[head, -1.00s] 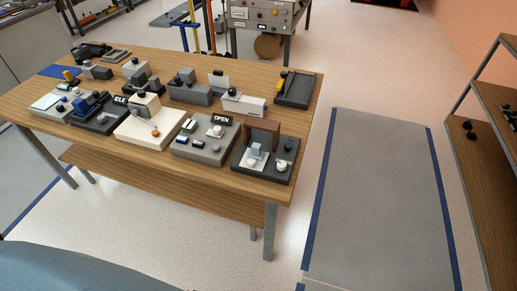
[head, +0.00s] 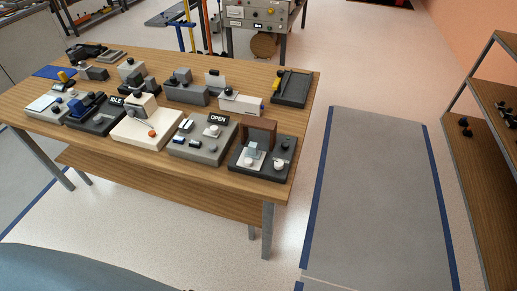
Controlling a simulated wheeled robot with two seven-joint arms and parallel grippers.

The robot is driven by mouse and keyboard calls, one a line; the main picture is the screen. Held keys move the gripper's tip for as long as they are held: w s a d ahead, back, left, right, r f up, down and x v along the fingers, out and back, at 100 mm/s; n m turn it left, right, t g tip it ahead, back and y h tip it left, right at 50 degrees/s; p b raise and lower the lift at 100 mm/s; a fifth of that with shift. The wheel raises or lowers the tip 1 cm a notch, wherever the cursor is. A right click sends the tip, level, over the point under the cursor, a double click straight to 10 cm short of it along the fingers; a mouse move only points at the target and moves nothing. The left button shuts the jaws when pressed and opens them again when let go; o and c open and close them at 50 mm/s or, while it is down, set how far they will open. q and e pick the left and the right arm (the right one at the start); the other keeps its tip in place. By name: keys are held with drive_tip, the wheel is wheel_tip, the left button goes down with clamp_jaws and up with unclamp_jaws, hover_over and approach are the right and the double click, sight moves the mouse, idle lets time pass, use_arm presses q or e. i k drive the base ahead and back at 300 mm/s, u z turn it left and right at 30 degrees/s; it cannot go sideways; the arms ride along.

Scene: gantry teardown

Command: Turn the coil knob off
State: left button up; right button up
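I cannot tell which knob is the coil knob, as labels are too small to read. A grey control panel (head: 262,14) with several small knobs and buttons stands at the top, cut by the frame edge. Several modules with knobs sit on the wooden table. A dark module (head: 262,166) at its front right corner has white and dark knobs and a brown upright frame (head: 260,133). A grey module (head: 202,151) beside it carries a sign "OPEN". A cream module (head: 146,140) has an orange knob (head: 152,133). Neither gripper is in view.
The wooden table (head: 232,184) fills the left and middle. A grey floor mat (head: 380,190) edged with blue tape lies to its right and is clear. A wooden shelf (head: 482,185) stands at the right edge. Pale floor is open between table and panel.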

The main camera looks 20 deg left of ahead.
sight(279, 164)
drive_tip(key=u, duration=0.5)
drive_tip(key=k, duration=1.2)
drive_tip(key=z, duration=0.25)
drive_tip(key=i, duration=1.6)
drive_tip(key=u, duration=1.05)
